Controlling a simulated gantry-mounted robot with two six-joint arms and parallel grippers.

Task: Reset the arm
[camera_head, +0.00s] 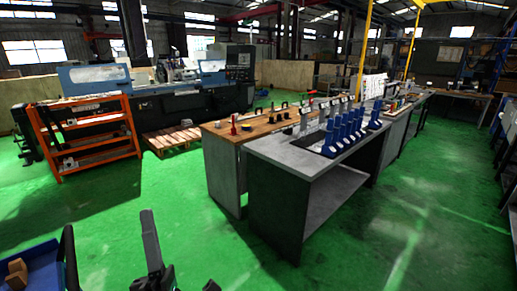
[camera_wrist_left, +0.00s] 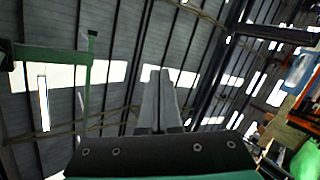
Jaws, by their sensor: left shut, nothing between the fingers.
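My left gripper (camera_head: 147,215) stands at the bottom of the head view, left of the middle, pointing up. In the left wrist view its two grey fingers (camera_wrist_left: 160,85) lie together, shut and empty, pointing toward the roof. It is over open green floor in the head view and touches nothing that I can see. My right gripper cannot be made out in either view.
A blue bin (camera_head: 43,266) with wooden pieces is at the bottom left. An orange rack (camera_head: 131,128) stands before the grinding machine (camera_head: 205,98). A grey bench (camera_head: 268,148) with several blue stands is right of centre. Green floor (camera_head: 150,190) lies clear between.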

